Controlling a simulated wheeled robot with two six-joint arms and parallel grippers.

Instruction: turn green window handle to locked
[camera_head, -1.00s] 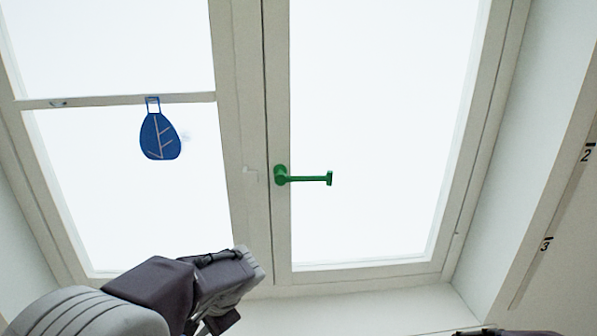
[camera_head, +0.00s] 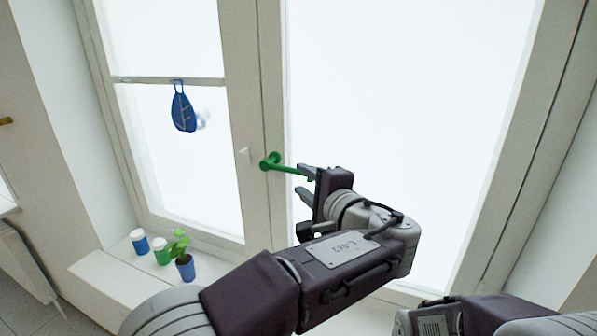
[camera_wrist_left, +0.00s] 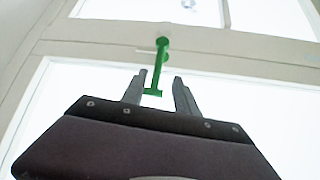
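The green window handle (camera_head: 285,168) is mounted on the white middle frame and points right with a slight downward tilt. My left gripper (camera_head: 301,180) is at the handle's free end, on its right side. In the left wrist view, the green handle (camera_wrist_left: 161,60) reaches down so that its crossbar end appears between the two spread fingers of my left gripper (camera_wrist_left: 157,79). There is a gap on both sides, and the gripper is open. Contact cannot be told. My right arm shows at the lower right, but its gripper is out of view.
A blue leaf-shaped ornament (camera_head: 183,109) hangs on the left pane. On the sill (camera_head: 100,268) at lower left stand a blue-and-white jar (camera_head: 140,242), a green jar (camera_head: 161,251) and a plant in a blue pot (camera_head: 185,267).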

